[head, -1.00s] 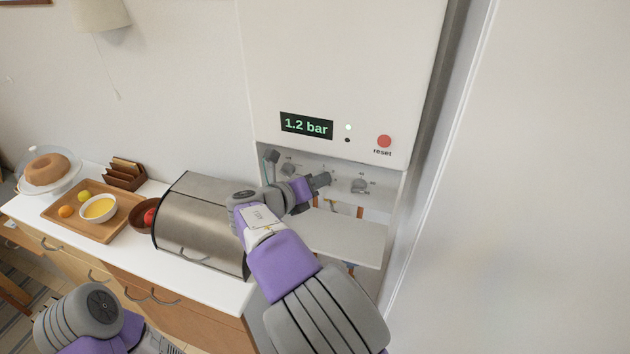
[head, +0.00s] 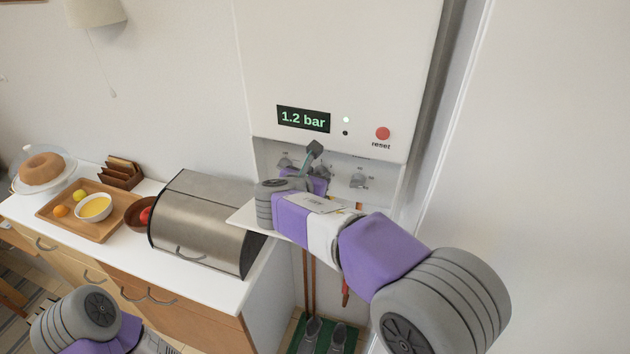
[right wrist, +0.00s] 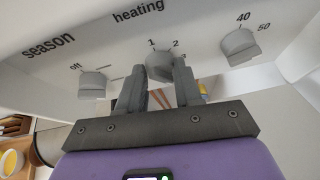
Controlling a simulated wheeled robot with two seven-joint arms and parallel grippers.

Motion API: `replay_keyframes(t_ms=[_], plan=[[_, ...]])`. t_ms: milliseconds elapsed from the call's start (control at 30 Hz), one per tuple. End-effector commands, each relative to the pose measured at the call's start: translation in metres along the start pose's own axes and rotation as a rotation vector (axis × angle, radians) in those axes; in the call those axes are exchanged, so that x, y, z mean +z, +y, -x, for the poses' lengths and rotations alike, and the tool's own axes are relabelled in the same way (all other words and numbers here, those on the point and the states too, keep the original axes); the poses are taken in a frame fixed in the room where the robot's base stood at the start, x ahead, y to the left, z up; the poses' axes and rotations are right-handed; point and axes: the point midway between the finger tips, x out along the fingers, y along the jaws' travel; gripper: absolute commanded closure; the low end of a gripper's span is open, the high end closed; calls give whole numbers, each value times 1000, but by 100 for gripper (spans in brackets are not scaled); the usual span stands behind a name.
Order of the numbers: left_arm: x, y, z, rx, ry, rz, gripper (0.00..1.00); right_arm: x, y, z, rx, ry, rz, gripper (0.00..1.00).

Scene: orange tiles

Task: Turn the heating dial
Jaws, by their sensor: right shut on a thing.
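The heating dial (right wrist: 158,62) is the middle grey knob under the word "heating" in the right wrist view, with a 1 and a 2 above it. My right gripper (right wrist: 161,72) is shut on it, one finger on each side. In the head view my right gripper (head: 314,160) is at the boiler's lower control panel, and its hand hides part of the dials. The season dial (right wrist: 92,84) is to the left, near "off". Another dial (right wrist: 240,46) with 40 and 50 is to the right. My left gripper is out of view.
The white boiler (head: 340,60) shows 1.2 bar and a red reset button (head: 382,133). A white flap (head: 245,217) sticks out below the panel. A metal bread box (head: 200,225) stands left on the counter, beside a wooden tray (head: 60,212).

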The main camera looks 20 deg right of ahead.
Motion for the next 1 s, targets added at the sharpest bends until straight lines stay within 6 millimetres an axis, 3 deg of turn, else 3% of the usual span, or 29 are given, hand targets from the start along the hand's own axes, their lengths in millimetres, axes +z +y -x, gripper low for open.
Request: replay_keyframes(t_ms=[700,733,900,1000], plan=[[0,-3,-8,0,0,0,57,0,-1,0,37,7,-75,96],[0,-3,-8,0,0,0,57,0,-1,0,36,7,-75,64],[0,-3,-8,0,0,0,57,0,-1,0,36,7,-74,41],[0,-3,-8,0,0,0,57,0,-1,0,36,6,-74,41]])
